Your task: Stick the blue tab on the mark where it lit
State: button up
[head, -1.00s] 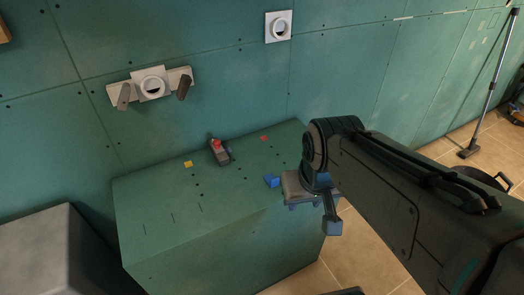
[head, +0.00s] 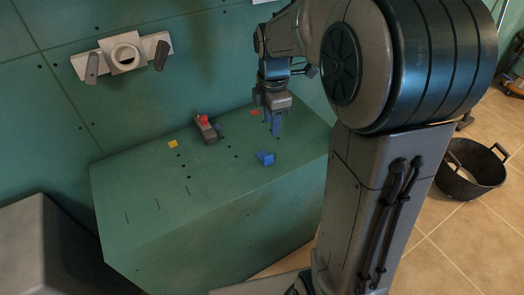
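The blue tab (head: 265,158) sits on top of the green box (head: 215,205), toward its right side. My gripper (head: 273,126) points down over the back right of the box, above and behind the blue tab in the picture, and apart from it. Its blue fingers overlap in this view, so I cannot tell how far apart they are. Several small dark marks (head: 186,177) dot the box top. No mark looks lit.
A yellow tab (head: 173,143) and a red tab (head: 255,113) lie on the box top. A dark device with a red top (head: 206,128) stands between them. A grey block (head: 50,250) is at lower left. A black tub (head: 470,170) stands on the floor at right.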

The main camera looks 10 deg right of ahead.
jog(key=w+f+n, duration=0.2)
send_over(269, 155)
jog(key=f, duration=0.9)
jog(key=shift+s+a+f, duration=0.1)
jog(key=shift+s, duration=0.1)
notch_tip(269, 155, down, 4)
jog(key=shift+w+f, duration=0.15)
jog(key=shift+c, duration=0.3)
grip_shut()
